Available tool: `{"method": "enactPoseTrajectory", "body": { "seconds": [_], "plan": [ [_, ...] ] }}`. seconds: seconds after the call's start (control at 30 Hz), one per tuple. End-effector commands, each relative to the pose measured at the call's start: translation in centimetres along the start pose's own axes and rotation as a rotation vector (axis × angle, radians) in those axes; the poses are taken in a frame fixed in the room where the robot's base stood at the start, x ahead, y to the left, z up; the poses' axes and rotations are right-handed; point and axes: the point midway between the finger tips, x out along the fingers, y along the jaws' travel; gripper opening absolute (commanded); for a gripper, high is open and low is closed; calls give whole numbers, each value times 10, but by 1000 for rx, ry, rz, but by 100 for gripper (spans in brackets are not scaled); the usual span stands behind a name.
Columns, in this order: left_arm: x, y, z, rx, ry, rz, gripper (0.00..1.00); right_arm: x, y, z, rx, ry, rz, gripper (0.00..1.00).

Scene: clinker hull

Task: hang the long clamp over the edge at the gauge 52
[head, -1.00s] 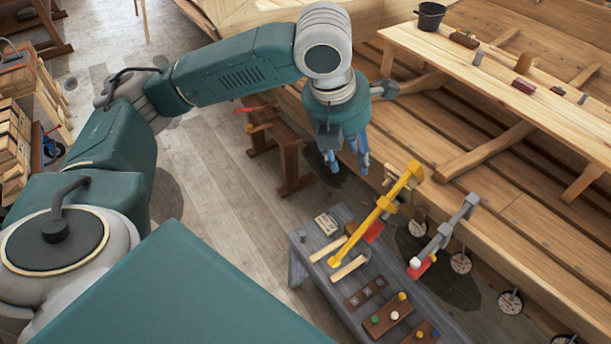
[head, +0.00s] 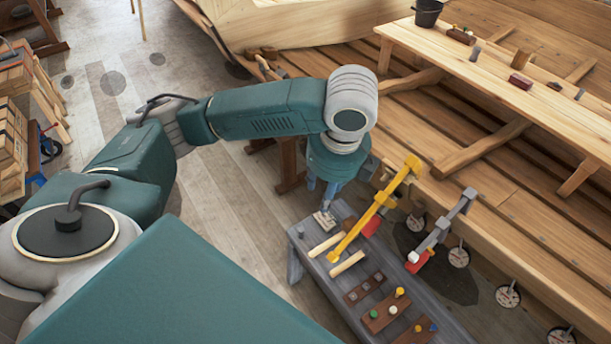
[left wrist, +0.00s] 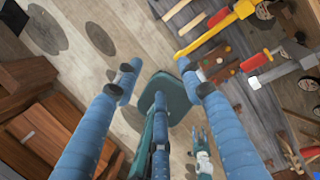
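My left gripper (left wrist: 163,75) is open and empty, near the bench's far left end, left of the yellow clamp. A small blue-fingered gripper (left wrist: 199,138), apparently my right, shows low in the left wrist view.
The bench also holds wooden sticks (head: 347,263) and blocks with coloured pegs (head: 385,312). A plank table (head: 520,70) with a bucket (head: 428,12) stands inside the hull. A wooden trestle (head: 290,165) stands behind my left arm.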

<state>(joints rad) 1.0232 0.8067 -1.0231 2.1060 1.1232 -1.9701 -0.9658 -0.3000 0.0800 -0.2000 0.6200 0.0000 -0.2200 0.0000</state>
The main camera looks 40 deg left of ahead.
Motion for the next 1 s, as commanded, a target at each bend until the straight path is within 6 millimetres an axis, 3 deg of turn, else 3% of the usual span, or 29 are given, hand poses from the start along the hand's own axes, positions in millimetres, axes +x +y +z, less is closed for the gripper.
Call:
{"method": "enactPoseTrajectory", "body": {
  "seconds": [0.7,1.0],
  "plan": [
    [52,47,-23,-961,56,169,40,0,0,0,0,0,0,40],
    [60,55,-27,-1144,65,188,40,0,0,0,0,0,0,40]
  ]
}}
